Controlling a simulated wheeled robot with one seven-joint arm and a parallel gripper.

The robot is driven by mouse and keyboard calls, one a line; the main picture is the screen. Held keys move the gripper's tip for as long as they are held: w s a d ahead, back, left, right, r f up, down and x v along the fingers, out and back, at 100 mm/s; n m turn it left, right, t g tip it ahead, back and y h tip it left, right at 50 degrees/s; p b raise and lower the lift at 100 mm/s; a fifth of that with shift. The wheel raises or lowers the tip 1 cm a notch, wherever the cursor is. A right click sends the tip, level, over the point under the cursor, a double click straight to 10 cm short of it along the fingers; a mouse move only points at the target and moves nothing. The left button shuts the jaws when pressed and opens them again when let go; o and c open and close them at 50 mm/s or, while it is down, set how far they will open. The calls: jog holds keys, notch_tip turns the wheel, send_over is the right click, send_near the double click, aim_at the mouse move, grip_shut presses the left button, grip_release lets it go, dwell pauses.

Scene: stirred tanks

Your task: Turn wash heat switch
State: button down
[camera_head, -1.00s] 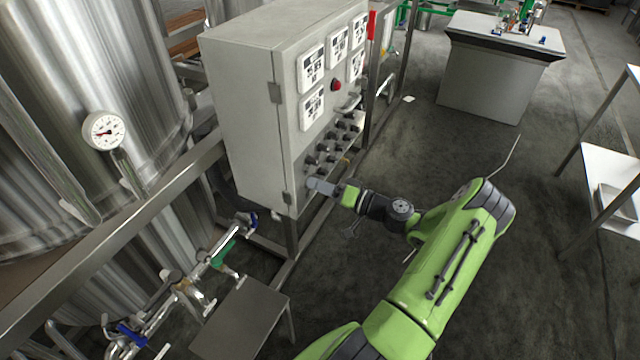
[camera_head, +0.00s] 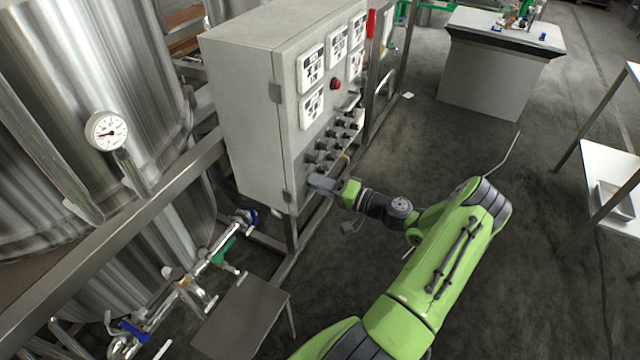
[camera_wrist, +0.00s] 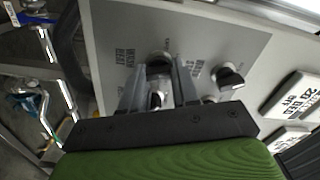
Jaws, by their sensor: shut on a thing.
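The grey control cabinet (camera_head: 245,110) stands in the middle left of the head view, with rows of black rotary switches (camera_head: 335,140) low on its front panel. My gripper (camera_head: 314,180) is at the lowest corner of this panel. In the wrist view my gripper (camera_wrist: 160,90) has its two fingers on either side of a black knob (camera_wrist: 159,60), shut on it. The label beside this knob appears to read "WASH HEAT", seen turned and small. A second black knob with a white mark (camera_wrist: 230,76) sits to its right, apart from the fingers. The fingers hide part of the gripped knob.
White square displays (camera_head: 312,68) and a red button (camera_head: 336,84) are higher on the cabinet. A steel tank with a dial gauge (camera_head: 106,131), pipes with valves (camera_head: 215,258) and a small metal table (camera_head: 242,312) are at the left.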

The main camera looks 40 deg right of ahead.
jog(key=c, duration=0.8)
grip_release()
jog(key=shift+c, duration=0.2)
jog(key=v, duration=1.5)
jog(key=shift+s+p, duration=0.4)
jog(key=shift+d, duration=0.1)
